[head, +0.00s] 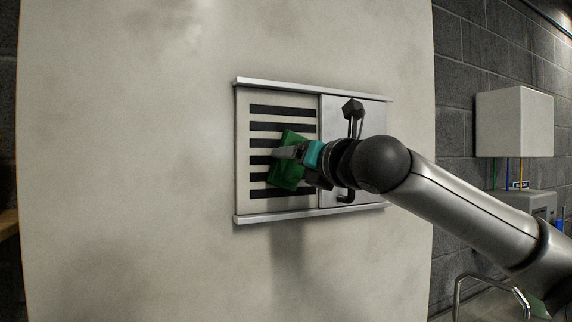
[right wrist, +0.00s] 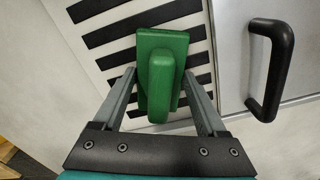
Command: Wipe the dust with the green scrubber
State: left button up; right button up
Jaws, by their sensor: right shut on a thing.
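The green scrubber (head: 287,172) is at the slotted vent panel (head: 243,150), over the lower black slots in the head view. My right gripper (head: 280,153) is shut on it. In the right wrist view the green scrubber (right wrist: 163,70) sits between the two grey fingers, with its flat part toward the slots. I cannot tell whether it touches the panel. No separate dust patch is clear; dark smudges (head: 292,255) show on the pale wall below the panel. My left gripper is not in view.
A metal sliding door (head: 376,115) with a black handle (right wrist: 270,70) covers the right half of the panel. Metal rails (head: 310,213) run along its top and bottom. A white box (head: 515,120) hangs on the brick wall at right. The pale wall left of the panel is clear.

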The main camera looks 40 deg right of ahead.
aim_at(259, 160)
jog(key=shift+s+d+b, duration=0.2)
jog(key=shift+s+d, duration=0.05)
jog(key=shift+d, duration=0.5)
jog(key=shift+s+d+b, duration=0.15)
jog(key=shift+s+d, duration=0.1)
jog(key=shift+d, duration=0.5)
jog(key=shift+s+d+r, duration=0.2)
jog(key=shift+d, duration=0.4)
jog(key=shift+c, duration=0.6)
jog(key=shift+w+a+r+p, duration=0.1)
jog(key=shift+w+a+p, duration=0.2)
jog(key=shift+a+p, duration=0.55)
jog(key=a, duration=0.1)
jog(key=w+a+p, duration=0.1)
jog(key=a, duration=0.2)
jog(key=shift+w+f, duration=0.15)
jog(key=shift+f, duration=0.15)
jog(key=shift+w+a, duration=0.2)
jog(key=shift+a, duration=0.45)
jog(key=shift+w+a, duration=0.2)
jog(key=shift+a, duration=0.45)
jog(key=shift+w+a, duration=0.25)
jog(key=shift+a, duration=0.6)
